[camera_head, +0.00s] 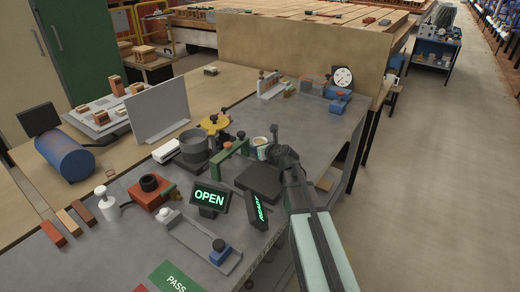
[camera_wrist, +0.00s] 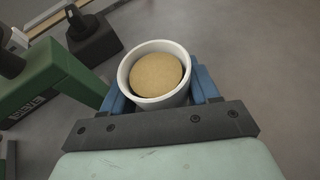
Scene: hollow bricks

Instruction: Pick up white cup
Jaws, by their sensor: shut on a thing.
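The white cup (camera_wrist: 135,74) shows in the wrist view as a round white rim with a tan, flat-looking round surface inside. My gripper (camera_wrist: 160,88) has its blue fingers on the left and right sides of the cup, shut on it. In the head view my gripper (camera_head: 270,148) is at the far end of my arm, beside the green frame. The cup (camera_head: 260,141) shows there only as a small light rim, partly hidden by the gripper. I cannot tell whether it touches the table.
A green frame (camera_head: 230,160) stands close on the left of the gripper, and it also shows in the wrist view (camera_wrist: 48,88). A dark flat block (camera_head: 260,182) lies nearer. A grey round pot (camera_head: 196,152) and a yellow part (camera_head: 214,122) stand to the left. Bare grey tabletop (camera_head: 310,128) lies beyond the gripper.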

